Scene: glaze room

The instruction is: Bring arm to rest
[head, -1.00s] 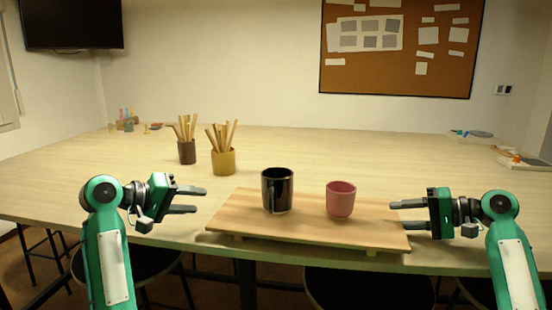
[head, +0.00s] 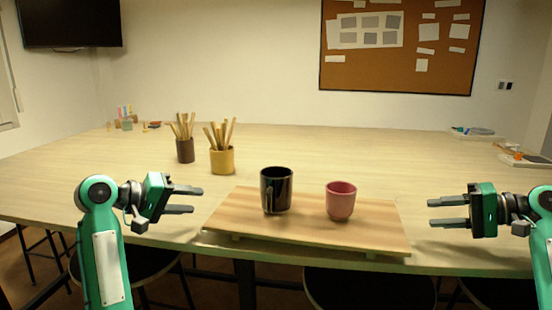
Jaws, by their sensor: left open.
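My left gripper (head: 192,202) is open and empty at the left, over the table's front edge, left of the wooden board. My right gripper (head: 432,213) is open and empty at the right, apart from the board's right end. A black mug (head: 277,190) stands upright near the middle of the wooden board (head: 375,232). A pink cup (head: 340,201) stands upright on the board to the right of the mug. Neither gripper touches the mug or the cup.
A brown pot (head: 185,151) and a yellow pot (head: 222,161) with wooden tools stand behind the board to the left. Small items sit at the table's far corners. Stools (head: 368,289) stand below the front edge. The table's middle back is clear.

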